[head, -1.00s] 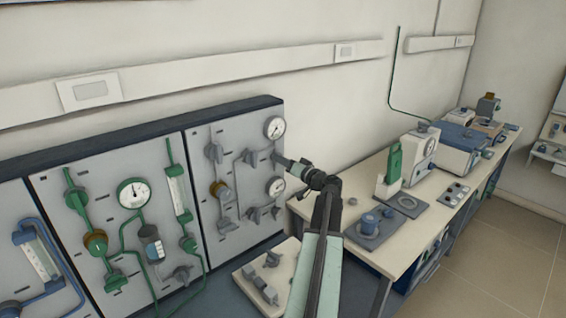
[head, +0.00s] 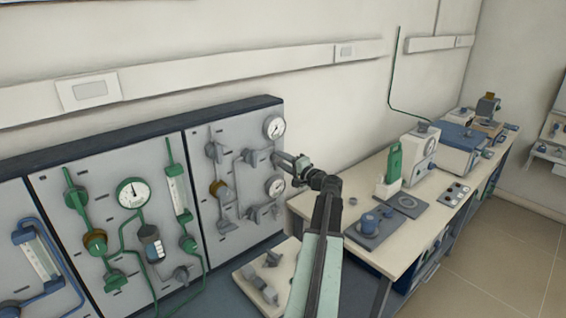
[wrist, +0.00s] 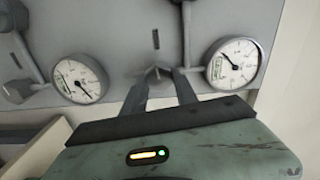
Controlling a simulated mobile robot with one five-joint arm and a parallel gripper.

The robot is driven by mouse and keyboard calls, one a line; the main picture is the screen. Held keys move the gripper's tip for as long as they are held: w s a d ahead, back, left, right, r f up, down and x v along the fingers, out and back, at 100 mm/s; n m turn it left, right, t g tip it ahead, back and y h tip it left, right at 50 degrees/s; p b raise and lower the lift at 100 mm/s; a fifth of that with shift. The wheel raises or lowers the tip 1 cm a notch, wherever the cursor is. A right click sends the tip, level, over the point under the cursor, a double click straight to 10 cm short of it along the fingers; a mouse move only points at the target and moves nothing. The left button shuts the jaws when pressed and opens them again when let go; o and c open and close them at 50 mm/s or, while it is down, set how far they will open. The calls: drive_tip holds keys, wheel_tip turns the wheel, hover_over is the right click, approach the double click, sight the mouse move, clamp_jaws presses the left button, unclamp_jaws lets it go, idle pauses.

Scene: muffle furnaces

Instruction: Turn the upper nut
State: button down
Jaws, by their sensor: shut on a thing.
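The upper nut (wrist: 157,74) is a small grey fitting on the grey right-hand panel (head: 233,137), between two round gauges. My gripper (head: 278,158) reaches it from the right in the head view and hides most of it there. In the wrist view, the two dark fingers of my gripper (wrist: 159,78) converge at the nut, shut on it. The fingers cover much of the nut, so its exact turn angle is hard to tell.
The upper gauge (head: 274,127) and lower gauge (head: 275,187) sit close to my gripper. Grey valves and a brass fitting (head: 219,188) are to the left. A bench (head: 300,204) with instruments stands right of the panel.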

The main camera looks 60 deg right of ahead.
drive_tip(key=shift+r+m, duration=0.1)
drive_tip(key=shift+m, duration=0.5)
drive_tip(key=c, duration=0.9)
unclamp_jaws()
drive_tip(key=shift+w, duration=0.1)
drive_tip(key=shift+c, duration=0.2)
drive_tip(key=v, duration=0.8)
